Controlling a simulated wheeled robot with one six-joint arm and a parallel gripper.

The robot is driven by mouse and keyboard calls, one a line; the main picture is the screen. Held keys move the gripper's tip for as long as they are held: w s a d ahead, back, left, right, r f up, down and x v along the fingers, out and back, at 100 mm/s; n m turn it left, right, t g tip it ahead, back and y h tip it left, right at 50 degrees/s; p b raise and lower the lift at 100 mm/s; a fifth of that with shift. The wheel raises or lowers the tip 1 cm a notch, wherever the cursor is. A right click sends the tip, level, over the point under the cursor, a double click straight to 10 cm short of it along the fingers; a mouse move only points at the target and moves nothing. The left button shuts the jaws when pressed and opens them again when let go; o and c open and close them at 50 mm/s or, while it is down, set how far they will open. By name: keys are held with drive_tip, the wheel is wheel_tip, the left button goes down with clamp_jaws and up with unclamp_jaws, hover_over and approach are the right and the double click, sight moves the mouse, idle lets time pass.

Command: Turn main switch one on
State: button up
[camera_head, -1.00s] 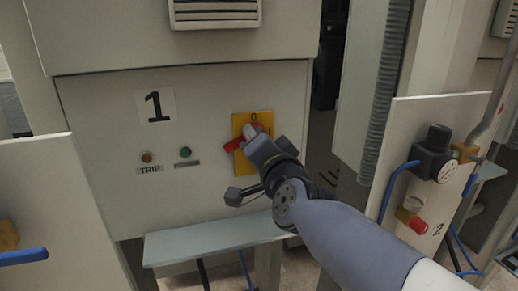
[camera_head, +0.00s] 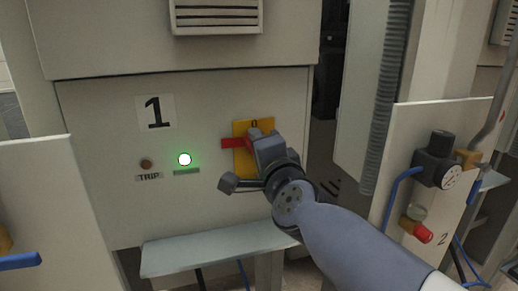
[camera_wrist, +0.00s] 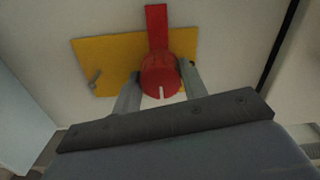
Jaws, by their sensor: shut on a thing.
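The main switch is a red rotary handle (camera_head: 232,143) on a yellow plate (camera_head: 241,166), on the cabinet panel marked 1. In the head view its red bar now points left, nearly level. In the wrist view the red knob (camera_wrist: 161,77) sits between the two fingers of my gripper (camera_wrist: 160,82), with its bar pointing up in the picture. My gripper (camera_head: 262,146) is shut on the knob and hides part of the plate in the head view. A round indicator lamp (camera_head: 185,160) glows green left of the switch.
An unlit TRIP lamp (camera_head: 146,164) is left of the green one. A grey ledge (camera_head: 215,246) juts out below the panel. At right, a panel carries a black regulator (camera_head: 437,157) with a gauge and blue hoses.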

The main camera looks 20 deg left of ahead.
drive_tip(key=o, duration=1)
drive_tip(key=shift+s, duration=0.1)
drive_tip(key=shift+p+v, duration=1.75)
drive_tip(key=shift+v, duration=3.6)
drive_tip(key=b+x, duration=0.3)
drive_tip(key=x, duration=0.8)
drive_tip(key=shift+d, duration=0.1)
